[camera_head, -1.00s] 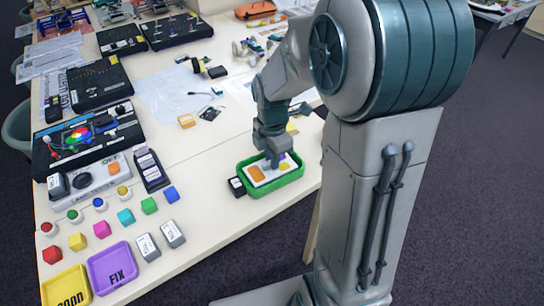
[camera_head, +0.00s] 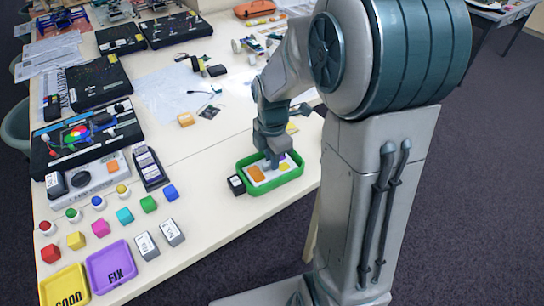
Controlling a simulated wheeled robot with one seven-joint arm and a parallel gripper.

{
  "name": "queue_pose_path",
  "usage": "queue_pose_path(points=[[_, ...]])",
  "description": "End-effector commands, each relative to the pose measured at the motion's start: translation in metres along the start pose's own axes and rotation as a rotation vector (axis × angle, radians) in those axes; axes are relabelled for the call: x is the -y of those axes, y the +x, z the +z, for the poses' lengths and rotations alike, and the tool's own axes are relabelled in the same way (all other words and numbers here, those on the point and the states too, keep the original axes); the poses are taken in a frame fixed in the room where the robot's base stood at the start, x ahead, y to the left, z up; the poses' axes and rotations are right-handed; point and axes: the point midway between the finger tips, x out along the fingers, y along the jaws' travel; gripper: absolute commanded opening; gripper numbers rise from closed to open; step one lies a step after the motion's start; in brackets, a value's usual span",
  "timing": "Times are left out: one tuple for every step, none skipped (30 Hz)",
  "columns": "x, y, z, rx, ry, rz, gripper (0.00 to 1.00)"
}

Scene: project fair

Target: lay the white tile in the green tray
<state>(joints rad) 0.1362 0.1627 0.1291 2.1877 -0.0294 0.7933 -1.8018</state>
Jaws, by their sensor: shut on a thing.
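The green tray (camera_head: 298,174) stands near the right front edge of the table. The white tile (camera_head: 268,176) is inside the tray's rim and carries an orange patch and a purple patch on its face. My gripper (camera_head: 273,163) points down over the tray and is shut on the tile. The fingertips are small in this view, and I cannot tell whether the tile touches the tray floor.
A small black block (camera_head: 236,185) sits just left of the tray. Coloured cubes, a yellow tray (camera_head: 66,288) and a purple tray (camera_head: 111,266) are at the front left. Bare table (camera_head: 200,170) lies between them and the green tray.

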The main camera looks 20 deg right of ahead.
Motion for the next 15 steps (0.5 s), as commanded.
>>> queue_pose_path(points=[[0.0,0.0014,0.0,0.0,0.0,0.0,0.0],[0.0,0.0019,0.0,0.0,0.0,0.0,0.0],[0.0,0.0025,0.0,0.0,0.0,0.0,0.0],[0.0,0.0029,0.0,0.0,0.0,0.0,0.0],[0.0,0.0034,0.0,0.0,0.0,0.0,0.0],[0.0,0.004,0.0,0.0,0.0,0.0,0.0],[0.0,0.0044,0.0,0.0,0.0,0.0,0.0],[0.0,0.0049,0.0,0.0,0.0,0.0,0.0],[0.0,0.0055,0.0,0.0,0.0,0.0,0.0],[0.0,0.0059,0.0,0.0,0.0,0.0,0.0],[0.0,0.0063,0.0,0.0,0.0,0.0,0.0],[0.0,0.007,0.0,0.0,0.0,0.0,0.0],[0.0,0.0074,0.0,0.0,0.0,0.0,0.0],[0.0,0.0079,0.0,0.0,0.0,0.0,0.0],[0.0,0.0085,0.0,0.0,0.0,0.0,0.0]])
